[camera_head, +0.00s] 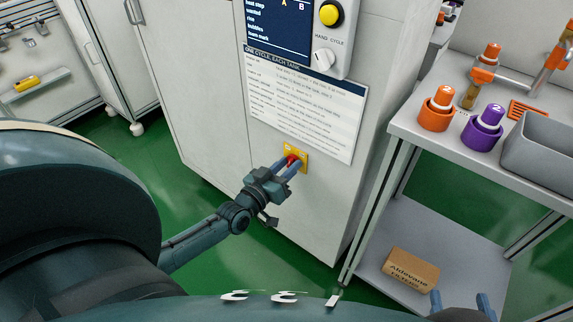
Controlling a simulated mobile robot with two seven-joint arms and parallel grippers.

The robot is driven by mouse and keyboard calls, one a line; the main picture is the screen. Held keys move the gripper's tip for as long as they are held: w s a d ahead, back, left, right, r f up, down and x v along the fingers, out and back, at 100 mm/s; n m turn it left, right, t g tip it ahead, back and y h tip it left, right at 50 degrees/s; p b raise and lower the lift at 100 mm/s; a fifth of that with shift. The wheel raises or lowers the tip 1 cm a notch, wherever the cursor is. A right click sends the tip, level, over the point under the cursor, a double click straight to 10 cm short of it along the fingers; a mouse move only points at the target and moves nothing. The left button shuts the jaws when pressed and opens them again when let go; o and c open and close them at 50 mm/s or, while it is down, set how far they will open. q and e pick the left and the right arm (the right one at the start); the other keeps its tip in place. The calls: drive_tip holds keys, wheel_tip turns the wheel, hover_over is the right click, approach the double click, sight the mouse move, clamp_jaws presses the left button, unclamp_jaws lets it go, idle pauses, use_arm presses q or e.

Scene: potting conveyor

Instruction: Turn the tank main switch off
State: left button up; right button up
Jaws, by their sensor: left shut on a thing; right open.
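The tank main switch is a red knob (291,160) on a yellow plate (302,153), low on the front of the white cabinet (210,85). My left gripper (292,164) reaches up to it from below, with its blue fingers shut around the red knob. The fingers hide part of the knob, and I cannot tell its exact angle. My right gripper (462,303) shows only its fingertips at the bottom right edge. Its fingers are apart and empty, in front of the shelf unit.
At right, a shelf unit (405,128) carries orange (436,109) and purple (482,128) capped items and a grey bin (545,150). A cardboard box (410,268) lies on its lower shelf.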

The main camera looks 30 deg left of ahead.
use_arm(q)
drive_tip(key=n, duration=0.5)
drive_tip(key=shift+n, duration=1.8)
use_arm(e)
drive_tip(key=shift+s+d+g, duration=0.1)
drive_tip(key=shift+g, duration=0.2)
drive_tip(key=shift+f, duration=0.1)
use_arm(q)
drive_tip(key=o, duration=1)
drive_tip(key=shift+c, duration=0.2)
use_arm(e)
drive_tip(key=shift+r, duration=0.2)
use_arm(q)
drive_tip(key=s+a+p, duration=0.1)
drive_tip(key=s+p, duration=0.1)
drive_tip(key=s, duration=1.1)
drive_tip(key=shift+p, duration=0.4)
use_arm(e)
drive_tip(key=shift+s+d+r+m+g+h, duration=0.1)
drive_tip(key=shift+s+d+m+g+h, duration=0.1)
drive_tip(key=shift+s+m+g+h, duration=0.45)
drive_tip(key=shift+w+y, duration=0.15)
drive_tip(key=shift+y, duration=0.1)
